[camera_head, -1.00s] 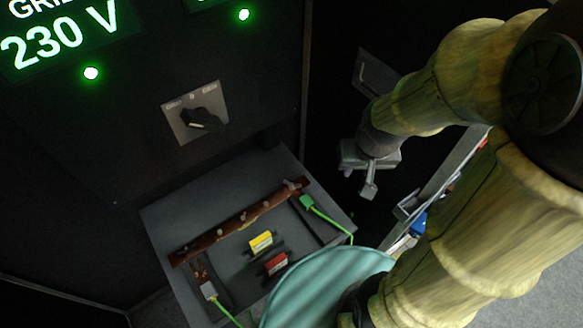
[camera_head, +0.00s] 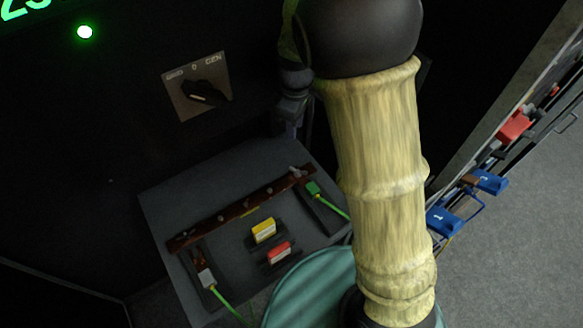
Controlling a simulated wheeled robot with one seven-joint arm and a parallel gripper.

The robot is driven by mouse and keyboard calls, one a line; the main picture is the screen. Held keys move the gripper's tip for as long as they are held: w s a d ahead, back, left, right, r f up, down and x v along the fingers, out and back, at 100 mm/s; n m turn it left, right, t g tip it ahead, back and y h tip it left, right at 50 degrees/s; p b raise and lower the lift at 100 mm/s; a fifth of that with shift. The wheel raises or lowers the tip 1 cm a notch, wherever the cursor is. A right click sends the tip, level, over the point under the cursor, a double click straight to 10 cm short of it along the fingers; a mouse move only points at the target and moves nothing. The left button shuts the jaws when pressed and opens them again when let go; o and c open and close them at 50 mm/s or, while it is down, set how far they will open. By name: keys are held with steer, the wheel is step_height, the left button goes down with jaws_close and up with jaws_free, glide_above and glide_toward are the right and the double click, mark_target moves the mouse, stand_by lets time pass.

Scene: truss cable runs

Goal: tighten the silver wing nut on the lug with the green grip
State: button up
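A green grip (camera_head: 313,188) with a green cable lies at the right end of the brown bar (camera_head: 240,208). A small silver wing nut (camera_head: 295,171) sits at that end of the bar, just up-left of the grip. Whether the lug itself is under the nut is too small to tell. My gripper (camera_head: 290,132) hangs just above the panel's far edge, above the nut in the picture and apart from it. It is small and dark, partly behind my arm, and its fingers cannot be made out clearly.
A yellow block (camera_head: 263,230) and a red block (camera_head: 278,253) sit in front of the bar. A pale grip (camera_head: 206,278) with a green cable lies at the left. A rotary switch (camera_head: 203,93) is on the dark wall. Blue clips (camera_head: 443,221) line a rail at right.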

mark_target(298, 171)
steer(key=shift+w+a+f+n, duration=0.1)
steer(key=shift+w+a+n, duration=0.1)
steer(key=shift+a+n, duration=0.15)
step_height(298, 171, down, 18)
steer(key=shift+r+p, duration=0.25)
steer(key=shift+p, duration=0.05)
stand_by(0.4)
jaws_close()
